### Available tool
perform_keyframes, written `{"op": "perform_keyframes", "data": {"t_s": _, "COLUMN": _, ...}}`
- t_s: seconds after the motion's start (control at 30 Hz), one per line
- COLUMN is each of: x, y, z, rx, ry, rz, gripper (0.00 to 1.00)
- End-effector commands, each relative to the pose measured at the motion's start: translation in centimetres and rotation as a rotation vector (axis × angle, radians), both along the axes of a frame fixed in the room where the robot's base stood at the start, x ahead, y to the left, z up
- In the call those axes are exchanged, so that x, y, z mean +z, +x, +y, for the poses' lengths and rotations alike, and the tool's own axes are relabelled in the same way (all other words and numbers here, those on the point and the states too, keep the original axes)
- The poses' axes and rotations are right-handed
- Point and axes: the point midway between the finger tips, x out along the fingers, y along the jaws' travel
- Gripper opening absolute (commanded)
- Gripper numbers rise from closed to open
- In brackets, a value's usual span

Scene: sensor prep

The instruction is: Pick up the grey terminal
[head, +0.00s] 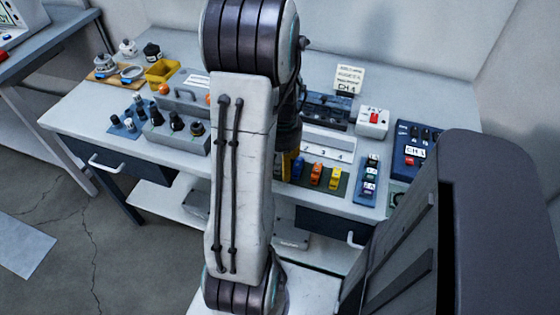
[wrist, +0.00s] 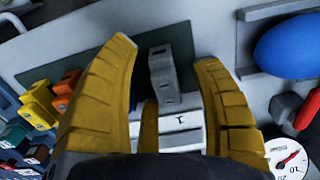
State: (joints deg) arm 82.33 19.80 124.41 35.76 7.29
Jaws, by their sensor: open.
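In the wrist view the grey terminal (wrist: 161,68) is a small upright block on the dark green mat (wrist: 92,52). My gripper (wrist: 166,54) has yellow fingers, spread open on either side of it, with a visible gap to each finger. I cannot tell how far above the mat the fingertips are. In the head view my arm hides the grey terminal and most of my gripper; only a bit of yellow finger (head: 289,165) shows beside the arm.
Orange (head: 316,174) and yellow (head: 335,178) terminals stand on the mat, with a blue one (head: 299,169) nearer the gripper. A white numbered strip (head: 325,147) lies behind them. A grey block of knobs (head: 176,137) stands left of my arm, a CH 1 box (head: 412,150) at right.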

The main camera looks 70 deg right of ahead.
Motion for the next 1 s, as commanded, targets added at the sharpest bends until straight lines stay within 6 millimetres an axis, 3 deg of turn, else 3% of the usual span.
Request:
{"op": "perform_keyframes", "data": {"t_s": 0.07, "x": 0.02, "y": 0.00, "z": 0.01, "rx": 0.000, "ry": 0.000, "rz": 0.000, "gripper": 0.61}}
{"op": "perform_keyframes", "data": {"t_s": 0.67, "x": 0.04, "y": 0.00, "z": 0.01, "rx": 0.000, "ry": 0.000, "rz": 0.000, "gripper": 0.07}}
{"op": "perform_keyframes", "data": {"t_s": 1.0, "x": 0.04, "y": -0.01, "z": 0.02, "rx": 0.000, "ry": 0.001, "rz": 0.000, "gripper": 0.06}}
